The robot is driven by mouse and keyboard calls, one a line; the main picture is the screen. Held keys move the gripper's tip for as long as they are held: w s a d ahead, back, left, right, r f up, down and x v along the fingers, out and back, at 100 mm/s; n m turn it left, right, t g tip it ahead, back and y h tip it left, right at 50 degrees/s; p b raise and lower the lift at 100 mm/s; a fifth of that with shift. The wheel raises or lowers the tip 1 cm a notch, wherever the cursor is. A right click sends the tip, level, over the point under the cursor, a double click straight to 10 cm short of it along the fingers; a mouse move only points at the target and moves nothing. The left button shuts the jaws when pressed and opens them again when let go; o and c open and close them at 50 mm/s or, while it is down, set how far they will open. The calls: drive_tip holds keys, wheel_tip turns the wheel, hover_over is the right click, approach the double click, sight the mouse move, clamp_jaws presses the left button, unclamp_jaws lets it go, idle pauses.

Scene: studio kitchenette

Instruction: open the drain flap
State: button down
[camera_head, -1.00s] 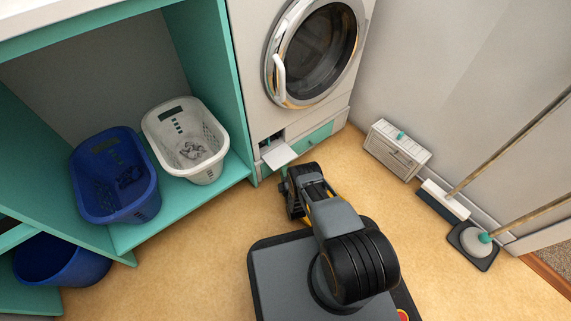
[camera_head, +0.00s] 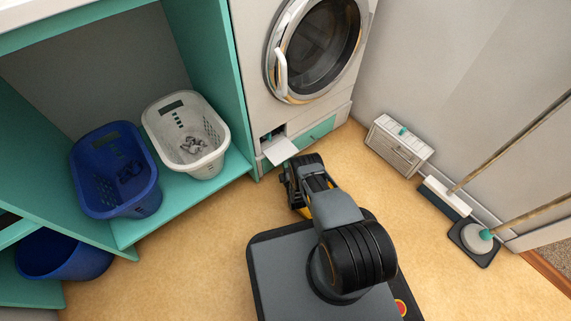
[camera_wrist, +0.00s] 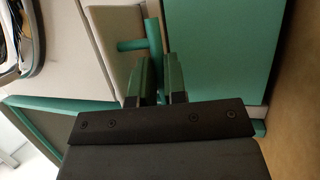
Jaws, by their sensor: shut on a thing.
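The drain flap (camera_head: 280,150) is a small pale panel low on the front of the white washing machine (camera_head: 255,75). It is tilted down and out from its opening (camera_head: 271,131), where a bit of teal shows. My gripper (camera_head: 289,172) is low in front of the machine, at the flap's lower right. In the wrist view my gripper (camera_wrist: 162,80) is shut at a teal T-shaped part (camera_wrist: 135,45) beside a pale panel. My own fingers and gripper body hide the exact contact.
A teal panel (camera_head: 318,130) lies right of the flap. A white basket (camera_head: 200,155) and a blue basket (camera_head: 100,190) sit on the shelf at left. A white slatted box (camera_head: 398,148) and a broom (camera_head: 445,195) stand at right. Floor between is clear.

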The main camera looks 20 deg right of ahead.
idle(0.3)
drive_tip(key=g+p, duration=0.1)
drive_tip(key=r+n+p, duration=0.1)
drive_tip(key=p, duration=0.1)
drive_tip(key=shift+s+r+g, duration=0.3)
drive_tip(key=shift+s+g, duration=0.1)
drive_tip(key=c, duration=1.4)
unclamp_jaws()
drive_tip(key=shift+a+y, duration=0.1)
drive_tip(key=shift+y, duration=0.3)
drive_tip(key=shift+o, duration=1.2)
drive_tip(key=shift+d, duration=0.2)
